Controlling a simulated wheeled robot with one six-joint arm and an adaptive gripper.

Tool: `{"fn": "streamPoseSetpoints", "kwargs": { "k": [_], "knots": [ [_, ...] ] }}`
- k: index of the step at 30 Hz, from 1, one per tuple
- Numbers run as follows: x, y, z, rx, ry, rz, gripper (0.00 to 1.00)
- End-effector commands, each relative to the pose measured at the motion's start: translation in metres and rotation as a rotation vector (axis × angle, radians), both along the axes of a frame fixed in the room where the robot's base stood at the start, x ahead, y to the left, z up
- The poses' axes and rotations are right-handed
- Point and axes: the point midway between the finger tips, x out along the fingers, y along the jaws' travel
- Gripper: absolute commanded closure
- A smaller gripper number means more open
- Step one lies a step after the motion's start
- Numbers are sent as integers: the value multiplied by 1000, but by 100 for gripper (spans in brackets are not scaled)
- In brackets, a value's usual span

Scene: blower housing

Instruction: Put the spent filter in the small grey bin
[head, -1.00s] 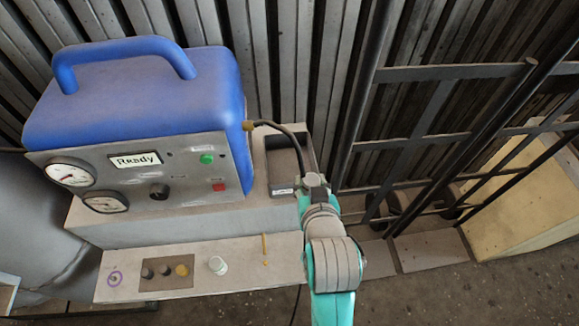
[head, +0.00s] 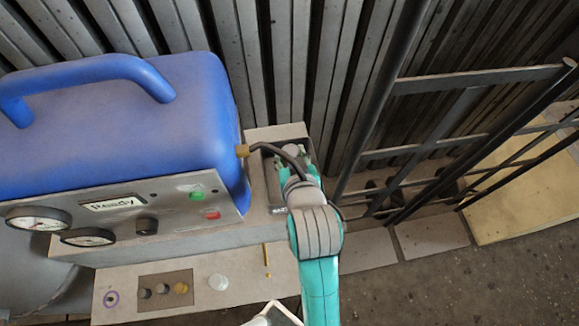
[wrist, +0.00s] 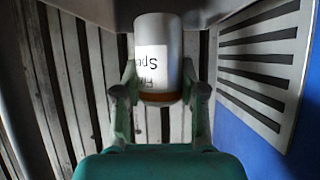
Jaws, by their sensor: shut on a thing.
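The spent filter (wrist: 158,35) is a pale grey-white cylinder with a white label and a brown band at its near end. My gripper (wrist: 161,92) is shut on it, one finger on each side, in the wrist view. In the head view, the small grey bin (head: 268,178) is a dark open box on the bench, right of the blue machine. My gripper (head: 291,157) and the filter's rounded grey end (head: 291,149) appear over the bin's opening. My arm hides part of the bin. I cannot tell how far the filter is above or inside it.
The blue blower housing (head: 140,110) stands left of the bin; its black hose (head: 268,147) curves close to my gripper. A front ledge (head: 215,305) carries several knobs. A dark metal rack (head: 470,80) stands to the right. Slatted wall panels are behind.

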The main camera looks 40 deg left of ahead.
Motion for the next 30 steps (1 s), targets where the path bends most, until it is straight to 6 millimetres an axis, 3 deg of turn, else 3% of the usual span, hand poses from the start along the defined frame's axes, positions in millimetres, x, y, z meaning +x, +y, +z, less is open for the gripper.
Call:
{"fn": "streamPoseSetpoints", "kwargs": {
  "k": [3, 16, 30],
  "knots": [
    [0, 0, -21, -2, 2, 0, 100],
    [0, 0, -66, -1, 1, 0, 100],
    [0, 0, -73, 2, -1, 0, 100]
  ]
}}
